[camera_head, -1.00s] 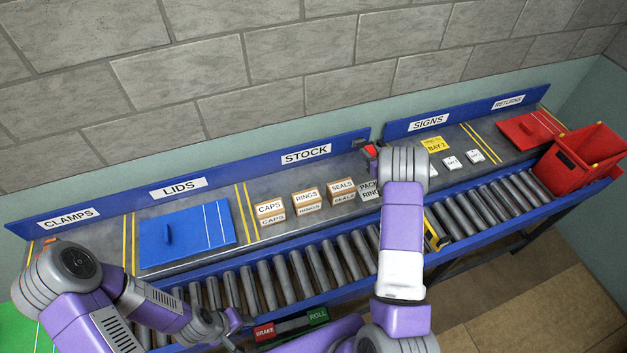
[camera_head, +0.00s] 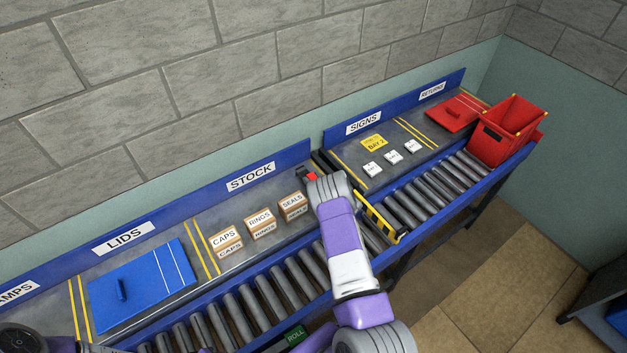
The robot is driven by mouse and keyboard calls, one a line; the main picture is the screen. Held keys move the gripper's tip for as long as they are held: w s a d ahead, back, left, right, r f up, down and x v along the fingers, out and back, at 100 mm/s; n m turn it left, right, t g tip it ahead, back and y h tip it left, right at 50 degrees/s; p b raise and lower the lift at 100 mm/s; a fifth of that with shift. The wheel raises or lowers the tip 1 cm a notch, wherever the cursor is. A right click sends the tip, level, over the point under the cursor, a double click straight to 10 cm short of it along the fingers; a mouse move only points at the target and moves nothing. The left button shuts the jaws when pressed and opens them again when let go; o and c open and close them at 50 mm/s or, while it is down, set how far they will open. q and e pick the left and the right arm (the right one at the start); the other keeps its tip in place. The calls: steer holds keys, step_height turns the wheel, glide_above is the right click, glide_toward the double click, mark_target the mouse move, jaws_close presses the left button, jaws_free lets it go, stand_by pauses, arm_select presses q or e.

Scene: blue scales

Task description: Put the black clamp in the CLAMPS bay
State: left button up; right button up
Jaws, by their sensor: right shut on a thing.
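My right gripper (camera_head: 316,182) is over the back bench near the gap between the STOCK and SIGNS boards; my wrist hides most of its fingers. It is shut on a small dark thing with a red part (camera_head: 309,177) that shows at the left of the wrist, apparently the black clamp; its shape is mostly hidden. The CLAMPS label (camera_head: 18,292) is cut by the left edge, and most of its bay is out of view. My left gripper is not in view; only parts of that arm show at the bottom left.
A blue lid (camera_head: 140,285) lies in the LIDS bay. Boxes for caps (camera_head: 226,241), rings (camera_head: 260,222) and seals (camera_head: 292,206) stand under STOCK. A roller conveyor (camera_head: 255,310) runs in front, with a yellow-black bar (camera_head: 382,222) across it. A red crate (camera_head: 505,135) stands at the right end.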

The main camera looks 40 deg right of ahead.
steer(key=shift+f, duration=0.2)
steer(key=o, duration=1.1)
steer(key=shift+o, duration=0.2)
steer(key=shift+r, duration=0.15)
